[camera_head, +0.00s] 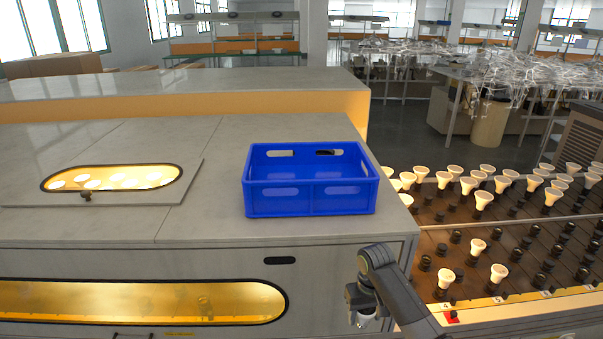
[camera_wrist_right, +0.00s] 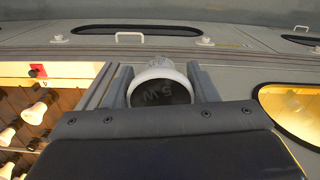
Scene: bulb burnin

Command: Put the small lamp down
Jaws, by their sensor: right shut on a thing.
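My right gripper (camera_head: 362,308) hangs in front of the grey cabinet, below the front edge of its top. It is shut on the small lamp (camera_wrist_right: 160,84), a white-rimmed lamp with a dark face marked "5W", seen between the two fingers in the right wrist view. In the head view only a small pale part of the lamp (camera_head: 364,322) shows under the gripper. A blue crate (camera_head: 312,201) stands on the cabinet top, up and left of the gripper; no lamp shows in it. My left gripper is not in view.
To the right, a rack (camera_head: 470,235) holds several white lamps in rows, with several empty black sockets near its front. A red button (camera_head: 452,316) sits on the rack's front edge. The grey cabinet top (camera_head: 200,226) is clear around the crate. A lit window (camera_head: 112,178) lies at left.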

